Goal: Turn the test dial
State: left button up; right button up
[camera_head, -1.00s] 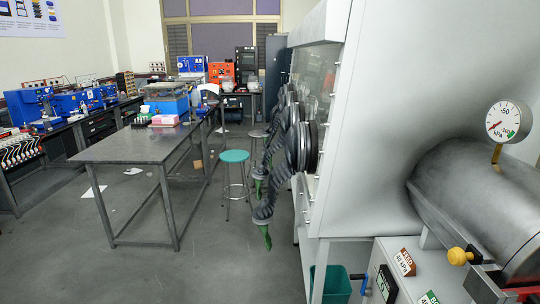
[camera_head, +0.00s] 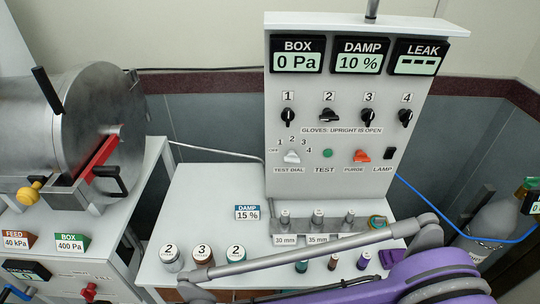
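The test dial (camera_head: 292,157) is a small white knob low on the left of the upright grey control panel (camera_head: 338,185). I cannot tell clearly which mark the knob points at. A green TEST button (camera_head: 327,153) is just to its right. Neither of my grippers is in view, and nothing touches the dial. A purple and grey arm crosses the lower right, in front of the table and below the panel.
Several black knobs sit above the dial, and an orange PURGE knob (camera_head: 362,156) is to the right. The displays read BOX 0 Pa, DAMP 10 % and LEAK dashes. Jars and small bottles stand on the white table (camera_head: 195,205). A metal chamber (camera_head: 100,110) is at left.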

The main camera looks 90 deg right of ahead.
aim_at(291, 157)
jog(key=k+l+z, duration=0.35)
jog(key=z, duration=1.6)
